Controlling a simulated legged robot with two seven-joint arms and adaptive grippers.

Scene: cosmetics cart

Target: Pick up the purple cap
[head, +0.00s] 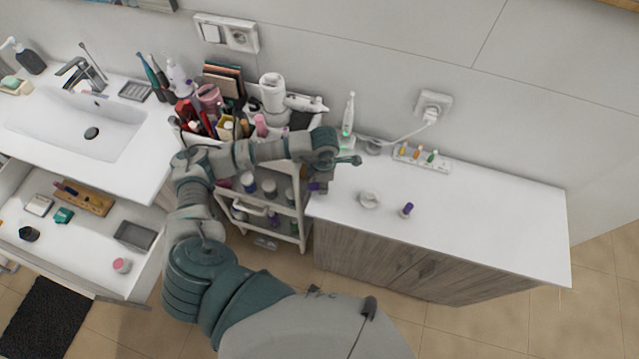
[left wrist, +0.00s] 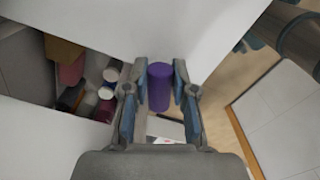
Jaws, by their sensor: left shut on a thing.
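My left gripper (head: 319,184) hangs at the left end of the white counter, above the cart side. In the left wrist view, my left gripper (left wrist: 159,92) is shut on a purple cylinder, the purple cap (left wrist: 159,86), which sits between the two fingers. In the head view the cap is small and mostly hidden by the gripper and arm. My right gripper is not in view.
The white counter (head: 480,210) holds a small purple item (head: 407,209), a round white jar (head: 370,200), an electric toothbrush (head: 348,115) and a white power strip (head: 422,158). A crowded cosmetics cart (head: 301,225) stands left of it. The counter's right part is clear.

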